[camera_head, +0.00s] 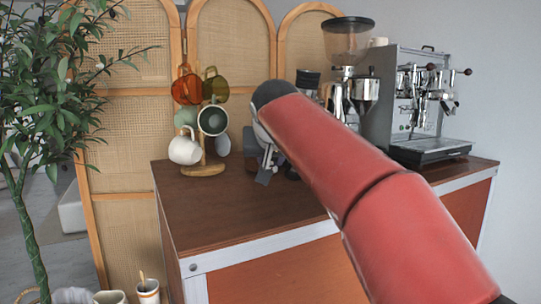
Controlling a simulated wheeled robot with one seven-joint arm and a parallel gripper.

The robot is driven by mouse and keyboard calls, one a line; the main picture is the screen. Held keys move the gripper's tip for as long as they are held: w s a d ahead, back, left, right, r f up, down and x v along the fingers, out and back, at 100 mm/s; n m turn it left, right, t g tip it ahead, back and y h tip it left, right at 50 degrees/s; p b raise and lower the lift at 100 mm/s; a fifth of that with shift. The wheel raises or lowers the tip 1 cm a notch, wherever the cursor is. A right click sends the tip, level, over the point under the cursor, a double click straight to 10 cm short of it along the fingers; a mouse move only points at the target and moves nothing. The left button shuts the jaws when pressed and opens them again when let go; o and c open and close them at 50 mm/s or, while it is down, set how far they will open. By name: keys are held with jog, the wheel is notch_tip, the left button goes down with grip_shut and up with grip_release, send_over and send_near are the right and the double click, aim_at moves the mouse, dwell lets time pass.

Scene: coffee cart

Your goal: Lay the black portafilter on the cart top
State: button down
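My gripper (268,165) shows only in part, at the far end of my red arm, low over the middle of the brown cart top (225,215). My arm covers most of it, and its finger opening cannot be made out. I cannot clearly pick out the black portafilter. Small dark shapes beside the gripper are too small and too covered to tell apart. The bare cart top shows to the left of and in front of the gripper.
A mug tree (203,168) with several mugs stands left of my gripper. A coffee grinder (348,45) and a silver espresso machine (385,115) stand at the back right. A plant (40,130) is left of the cart. The cart's front left is clear.

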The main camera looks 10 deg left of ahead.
aim_at(271, 205)
jog(key=shift+f+b, duration=2.6)
jog(key=shift+f, duration=0.75)
jog(key=shift+s+f+b, duration=0.2)
jog(key=shift+f+b, duration=0.05)
jog(key=shift+b, duration=0.15)
jog(key=c, duration=1.3)
grip_release()
jog(key=shift+o, duration=1.2)
jog(key=shift+f, duration=0.15)
